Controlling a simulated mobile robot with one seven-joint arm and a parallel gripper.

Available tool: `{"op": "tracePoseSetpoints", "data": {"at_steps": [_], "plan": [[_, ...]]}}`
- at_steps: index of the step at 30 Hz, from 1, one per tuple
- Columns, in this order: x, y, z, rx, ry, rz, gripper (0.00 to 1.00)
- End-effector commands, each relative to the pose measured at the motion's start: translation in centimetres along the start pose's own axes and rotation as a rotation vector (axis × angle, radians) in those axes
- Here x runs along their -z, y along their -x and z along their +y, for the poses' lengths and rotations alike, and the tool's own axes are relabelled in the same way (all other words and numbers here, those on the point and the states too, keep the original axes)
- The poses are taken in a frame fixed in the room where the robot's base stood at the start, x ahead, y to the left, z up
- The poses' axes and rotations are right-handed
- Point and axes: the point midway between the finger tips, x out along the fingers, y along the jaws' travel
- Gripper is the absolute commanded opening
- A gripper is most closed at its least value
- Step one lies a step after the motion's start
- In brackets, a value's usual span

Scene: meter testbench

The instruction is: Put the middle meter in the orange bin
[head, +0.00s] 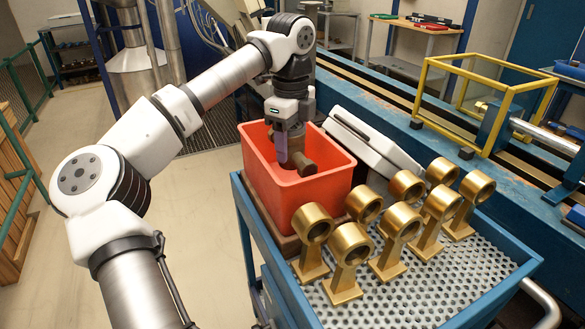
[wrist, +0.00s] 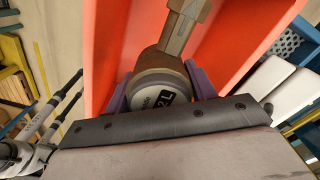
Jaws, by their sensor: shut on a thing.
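My gripper (head: 291,146) points down into the orange bin (head: 318,200), its fingers below the rim level. It is shut on a meter (head: 305,165), a dark bronze body with a pipe-like end. In the wrist view the meter's round grey face (wrist: 160,90) with a "2L" label sits between my two purple fingers (wrist: 158,88). The bin's orange walls (wrist: 108,40) surround it there. The meter's lower part and any contact with the bin floor cannot be made out.
The bin stands at the back left of a blue cart (head: 500,285) with a perforated top. Several brass ring-topped pieces (head: 350,243) stand right of the bin. A white slanted box (head: 370,140) is behind them. A yellow frame (head: 485,95) stands on the blue bench.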

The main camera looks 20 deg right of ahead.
Motion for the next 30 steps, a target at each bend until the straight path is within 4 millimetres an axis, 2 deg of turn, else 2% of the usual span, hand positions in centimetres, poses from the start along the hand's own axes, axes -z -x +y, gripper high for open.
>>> {"op": "tracePoseSetpoints", "data": {"at_steps": [3,11,18,30], "plan": [[0.1,-1.6,0.0,0.003,-0.002,0.001,0.08],[0.0,-3.2,0.0,0.002,-0.001,0.000,0.08],[0.1,-6.3,0.0,0.002,-0.002,0.002,0.08],[0.1,-7.0,0.0,0.003,-0.001,-0.001,0.08]]}}
